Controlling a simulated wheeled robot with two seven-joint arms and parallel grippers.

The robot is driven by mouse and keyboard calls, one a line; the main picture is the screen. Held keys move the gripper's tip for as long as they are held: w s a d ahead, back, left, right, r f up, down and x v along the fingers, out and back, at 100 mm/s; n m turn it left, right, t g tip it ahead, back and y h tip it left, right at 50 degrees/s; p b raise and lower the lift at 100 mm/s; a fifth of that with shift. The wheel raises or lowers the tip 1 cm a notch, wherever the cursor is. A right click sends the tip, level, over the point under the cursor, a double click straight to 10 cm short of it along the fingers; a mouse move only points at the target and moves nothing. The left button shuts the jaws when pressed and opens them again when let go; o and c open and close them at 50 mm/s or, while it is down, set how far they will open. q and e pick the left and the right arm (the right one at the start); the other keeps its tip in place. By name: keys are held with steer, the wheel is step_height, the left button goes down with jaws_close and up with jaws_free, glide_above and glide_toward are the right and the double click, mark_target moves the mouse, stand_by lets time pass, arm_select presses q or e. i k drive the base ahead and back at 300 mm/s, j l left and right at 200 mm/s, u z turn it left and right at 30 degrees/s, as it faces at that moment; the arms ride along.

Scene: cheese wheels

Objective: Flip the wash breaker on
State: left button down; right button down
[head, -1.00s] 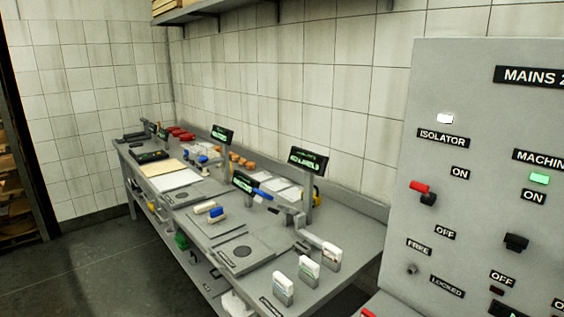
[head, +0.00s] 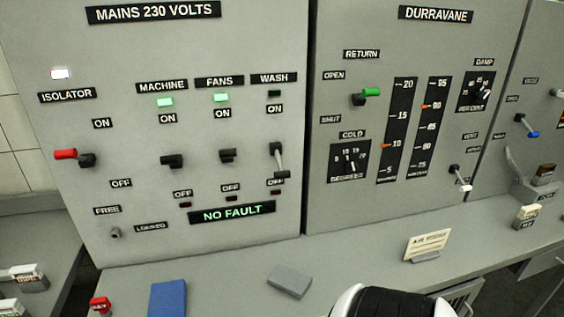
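The wash breaker (head: 279,160) is on the right side of the grey mains panel (head: 130,220), under the WASH label (head: 274,78). Its lever hangs down toward the OFF label, which it partly covers. The wash lamp (head: 274,94) is dark. The machine breaker (head: 172,161) and fans breaker (head: 227,155) sit to its left. The machine lamp (head: 165,102) and fans lamp (head: 221,98) are lit green. Neither of my grippers shows; a rounded black and white part of my own body is at the bottom edge.
The isolator handle (head: 66,154) is red and points left. A NO FAULT display (head: 232,212) is lit. The DURRAVANE panel (head: 400,180) stands to the right.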

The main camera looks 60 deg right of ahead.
mark_target(280, 166)
steer(key=z, duration=1.8)
steer(key=l, duration=0.1)
